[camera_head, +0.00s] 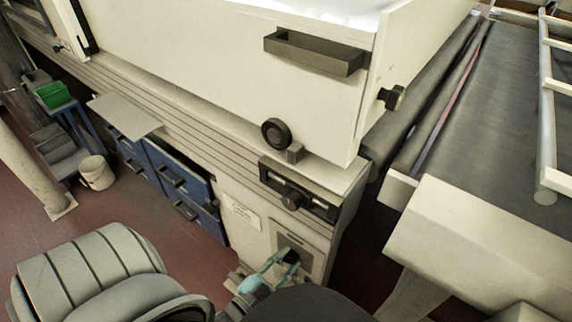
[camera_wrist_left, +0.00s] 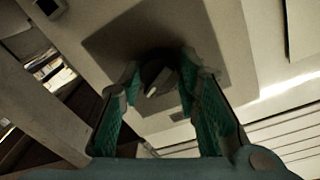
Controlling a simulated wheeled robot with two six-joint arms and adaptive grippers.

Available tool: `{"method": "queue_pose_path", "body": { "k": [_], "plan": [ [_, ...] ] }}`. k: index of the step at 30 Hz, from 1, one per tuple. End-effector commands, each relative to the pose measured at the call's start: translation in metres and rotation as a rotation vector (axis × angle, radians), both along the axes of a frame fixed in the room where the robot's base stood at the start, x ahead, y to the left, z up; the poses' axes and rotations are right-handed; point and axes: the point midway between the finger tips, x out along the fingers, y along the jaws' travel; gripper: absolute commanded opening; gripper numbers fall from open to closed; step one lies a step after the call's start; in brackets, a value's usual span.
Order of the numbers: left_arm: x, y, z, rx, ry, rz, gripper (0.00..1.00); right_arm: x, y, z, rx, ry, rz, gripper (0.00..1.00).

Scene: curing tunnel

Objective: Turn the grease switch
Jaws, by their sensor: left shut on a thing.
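The grease switch (camera_wrist_left: 157,72) is a dark round knob with a pale pointer, on a grey square plate (camera_wrist_left: 215,50) in the left wrist view. My right gripper is not in view.
A black-handled panel (camera_head: 300,190) is above the switch plate. Blue drawers (camera_head: 180,185) and a white bucket (camera_head: 96,172) are to the left. A conveyor (camera_head: 500,110) with a cream end block (camera_head: 490,235) is at the right.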

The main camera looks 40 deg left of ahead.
Motion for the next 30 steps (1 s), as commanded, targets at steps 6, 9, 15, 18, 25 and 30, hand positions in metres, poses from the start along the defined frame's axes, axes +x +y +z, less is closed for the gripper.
{"method": "queue_pose_path", "body": {
  "k": [6, 9, 15, 18, 25, 30],
  "plan": [
    [-0.0001, 0.0000, -0.0009, -0.150, -0.004, 0.000, 0.02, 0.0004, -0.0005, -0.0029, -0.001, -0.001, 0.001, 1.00],
    [-0.0002, 0.0001, -0.0012, -0.236, -0.006, 0.001, 0.02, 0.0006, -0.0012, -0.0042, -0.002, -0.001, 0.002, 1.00],
    [-0.0002, 0.0000, -0.0016, -0.405, -0.008, 0.000, 0.02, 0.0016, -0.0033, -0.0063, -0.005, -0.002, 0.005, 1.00],
    [-0.0002, 0.0000, -0.0016, -0.481, -0.010, 0.001, 0.02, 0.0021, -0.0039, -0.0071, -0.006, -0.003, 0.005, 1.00],
    [-0.0002, -0.0001, -0.0015, -0.613, -0.013, 0.000, 0.02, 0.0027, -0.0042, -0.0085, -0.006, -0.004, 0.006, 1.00],
    [-0.0003, 0.0000, -0.0015, -0.666, -0.014, 0.001, 0.02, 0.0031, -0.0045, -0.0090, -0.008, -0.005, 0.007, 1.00]
  ]
}}
